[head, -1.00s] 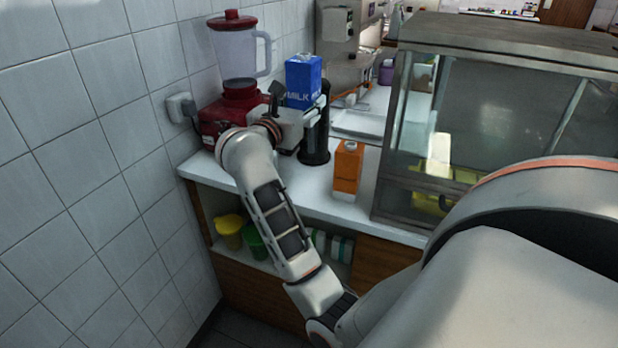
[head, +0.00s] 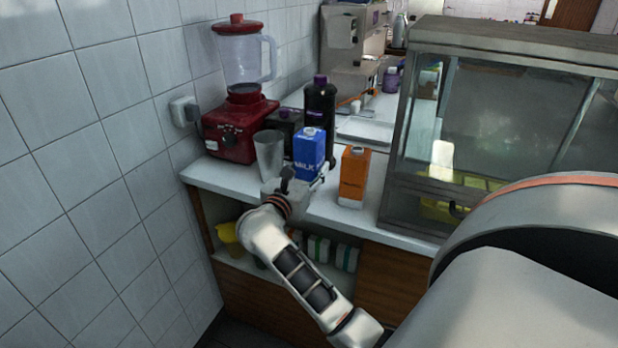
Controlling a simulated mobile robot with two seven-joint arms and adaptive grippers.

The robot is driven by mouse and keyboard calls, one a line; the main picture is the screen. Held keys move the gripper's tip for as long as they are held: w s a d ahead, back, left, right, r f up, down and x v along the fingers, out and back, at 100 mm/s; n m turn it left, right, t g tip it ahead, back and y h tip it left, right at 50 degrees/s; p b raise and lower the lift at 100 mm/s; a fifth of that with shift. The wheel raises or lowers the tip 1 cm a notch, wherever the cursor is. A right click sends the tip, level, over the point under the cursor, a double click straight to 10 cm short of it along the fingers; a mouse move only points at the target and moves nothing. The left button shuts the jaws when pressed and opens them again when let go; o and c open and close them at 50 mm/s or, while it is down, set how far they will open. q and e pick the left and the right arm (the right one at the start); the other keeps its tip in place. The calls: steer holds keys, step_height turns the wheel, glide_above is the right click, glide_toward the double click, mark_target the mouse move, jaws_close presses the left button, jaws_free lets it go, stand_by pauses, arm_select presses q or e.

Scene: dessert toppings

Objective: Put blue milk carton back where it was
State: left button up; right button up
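The blue milk carton (head: 309,150) stands upright on the white counter, between a clear cup and an orange carton, in front of a dark bottle.
The orange carton (head: 353,177) stands close on the right, beside a glass display case (head: 400,165). The clear cup (head: 268,157), dark bottle (head: 319,115) and red blender (head: 240,130) crowd the left and back. A tiled wall (head: 90,180) bounds the left.

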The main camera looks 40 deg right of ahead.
step_height(320, 180, down, 3)
steer(key=shift+r, duration=0.2)
steer(key=shift+f, duration=0.1)
steer(key=shift+f, duration=0.15)
steer(key=o, duration=1.4)
